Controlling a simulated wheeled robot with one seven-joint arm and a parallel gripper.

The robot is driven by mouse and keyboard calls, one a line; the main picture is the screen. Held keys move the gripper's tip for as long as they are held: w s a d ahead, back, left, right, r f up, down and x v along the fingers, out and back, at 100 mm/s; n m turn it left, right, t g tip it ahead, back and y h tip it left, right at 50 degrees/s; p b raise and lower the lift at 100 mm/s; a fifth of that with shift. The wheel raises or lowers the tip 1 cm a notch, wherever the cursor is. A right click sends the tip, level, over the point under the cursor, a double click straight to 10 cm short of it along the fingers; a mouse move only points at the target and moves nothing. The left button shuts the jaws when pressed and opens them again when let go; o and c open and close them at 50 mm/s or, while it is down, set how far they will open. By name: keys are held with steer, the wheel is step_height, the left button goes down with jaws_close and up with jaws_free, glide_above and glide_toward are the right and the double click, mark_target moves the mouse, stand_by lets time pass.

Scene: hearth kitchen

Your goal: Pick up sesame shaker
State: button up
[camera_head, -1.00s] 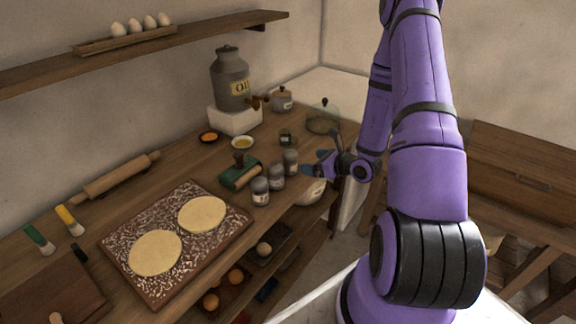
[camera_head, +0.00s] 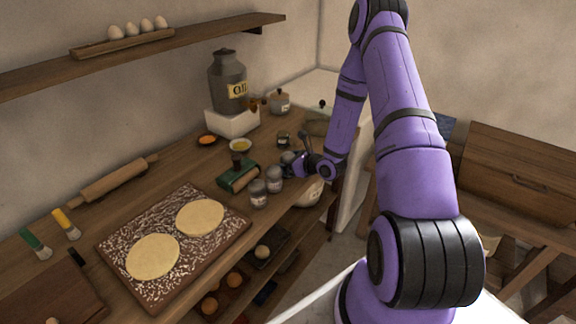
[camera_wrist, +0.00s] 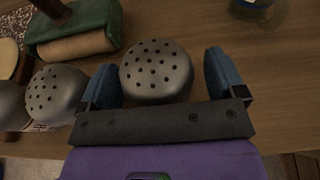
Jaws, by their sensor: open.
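Three grey shakers with perforated domed lids stand in a row near the counter's front edge. The labels are too small to read, so I cannot tell by text which is sesame. The farthest shaker (camera_head: 287,157) is partly hidden by my gripper (camera_head: 297,163). In the wrist view this shaker (camera_wrist: 157,68) stands between the two blue fingers of my gripper (camera_wrist: 163,80), which is open, with a gap visible on the right. The middle shaker (camera_head: 274,178) also shows in the wrist view (camera_wrist: 56,95), just outside the left finger. The nearest shaker is (camera_head: 258,193).
A green holder with a wooden roller (camera_head: 238,178) lies left of the shakers. A small jar (camera_head: 283,139) stands behind them. A floured board (camera_head: 171,285) with dough rounds is at the left. An oil can (camera_head: 228,80) stands on a white block at the back.

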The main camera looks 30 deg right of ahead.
steer(key=c, duration=1.1)
steer(key=shift+r, duration=0.1)
